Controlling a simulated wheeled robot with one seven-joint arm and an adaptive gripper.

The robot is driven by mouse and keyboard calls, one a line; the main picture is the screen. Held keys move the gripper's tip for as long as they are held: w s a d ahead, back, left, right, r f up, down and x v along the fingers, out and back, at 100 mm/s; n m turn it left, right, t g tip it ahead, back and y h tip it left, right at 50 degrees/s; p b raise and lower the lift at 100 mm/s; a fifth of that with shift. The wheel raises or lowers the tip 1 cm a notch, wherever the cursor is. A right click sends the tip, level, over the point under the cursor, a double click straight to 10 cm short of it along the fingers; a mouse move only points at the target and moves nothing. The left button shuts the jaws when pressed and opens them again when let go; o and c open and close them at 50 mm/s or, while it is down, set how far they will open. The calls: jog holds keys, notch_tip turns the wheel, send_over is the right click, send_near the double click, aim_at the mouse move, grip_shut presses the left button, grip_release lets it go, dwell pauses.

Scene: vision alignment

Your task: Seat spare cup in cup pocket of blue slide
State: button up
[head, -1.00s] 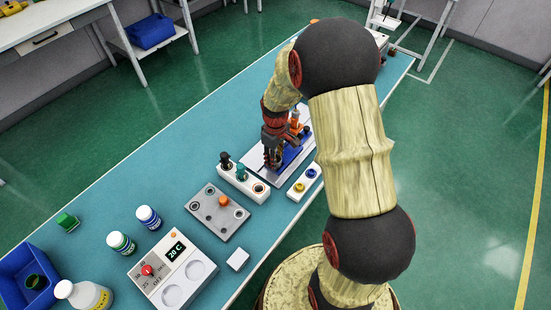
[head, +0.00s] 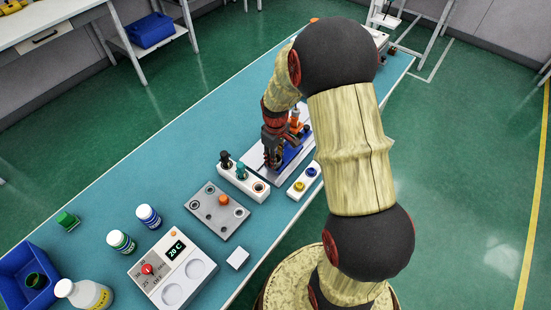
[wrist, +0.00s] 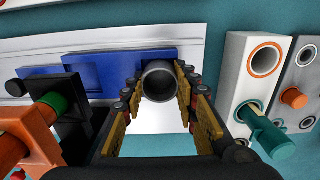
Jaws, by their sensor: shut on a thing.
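My gripper (wrist: 160,92) is closed around a grey, open-topped cup (wrist: 160,80) in the wrist view, with a finger on each side of it. The cup looks upright, its round mouth facing the camera. The blue slide (wrist: 100,68) lies just left of the cup, on a pale plate; the cup is at its right end. Whether the cup touches the slide is unclear, and the cup pocket cannot be made out. In the head view my gripper (head: 272,158) is low over the pale plate beside the blue slide (head: 291,156), and hides the cup.
A white rack (head: 243,181) with dark and teal pegs and an orange-ringed hole (wrist: 264,60) stands close to my gripper. A grey plate (head: 218,211) and a small white block with yellow and blue rings (head: 304,181) are nearby. An orange-and-black clamp (wrist: 35,125) stands at left.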

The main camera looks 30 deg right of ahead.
jog(key=shift+f, duration=0.1)
jog(key=o, duration=0.9)
jog(key=shift+o, duration=0.8)
jog(key=shift+o, duration=1.3)
jog(key=shift+r+p, duration=0.8)
jog(key=shift+r, duration=0.25)
